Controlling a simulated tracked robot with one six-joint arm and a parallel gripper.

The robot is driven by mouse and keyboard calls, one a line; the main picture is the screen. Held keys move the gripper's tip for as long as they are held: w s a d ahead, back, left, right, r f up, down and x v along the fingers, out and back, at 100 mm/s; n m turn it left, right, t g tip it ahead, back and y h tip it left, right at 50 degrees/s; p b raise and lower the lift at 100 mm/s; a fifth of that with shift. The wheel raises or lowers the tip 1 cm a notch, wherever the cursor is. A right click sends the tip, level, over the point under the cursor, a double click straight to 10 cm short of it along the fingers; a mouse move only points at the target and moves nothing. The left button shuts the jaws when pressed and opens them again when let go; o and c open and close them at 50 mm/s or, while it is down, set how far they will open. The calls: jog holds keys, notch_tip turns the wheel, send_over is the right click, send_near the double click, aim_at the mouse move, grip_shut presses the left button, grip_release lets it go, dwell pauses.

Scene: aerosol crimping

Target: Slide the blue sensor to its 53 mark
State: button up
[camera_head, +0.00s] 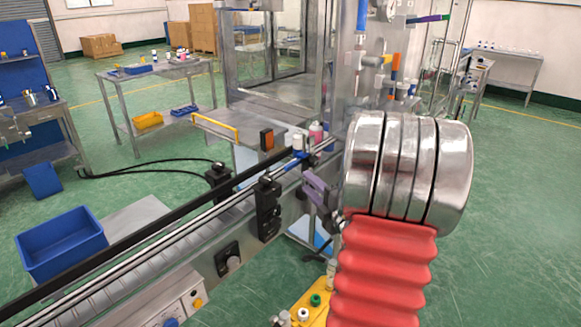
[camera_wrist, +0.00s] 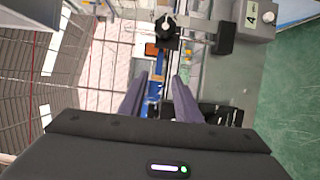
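My gripper (camera_head: 318,188) has purple fingers and is beside the conveyor rail, at its right side in the head view. In the wrist view my gripper (camera_wrist: 160,82) is open, with a clear gap between the two fingers. A small blue part (camera_head: 301,155), which looks like the blue sensor, sits on the rail just up and left of the fingers. A blue patch (camera_wrist: 152,107) shows between the fingers in the wrist view; I cannot tell whether it is the sensor. Contact is not visible. No scale or 53 mark can be read.
The conveyor (camera_head: 150,265) runs from lower left to the machine, with black brackets (camera_head: 267,208) on its side. Pink and white containers (camera_head: 316,132) stand near the blue part. An orange-faced box (camera_head: 267,139) is behind the rail. A blue bin (camera_head: 60,243) is at the left.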

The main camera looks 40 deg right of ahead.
aim_at(292, 167)
jog(key=x, duration=1.2)
jog(key=shift+w, duration=0.1)
jog(key=shift+c, duration=0.5)
grip_shut()
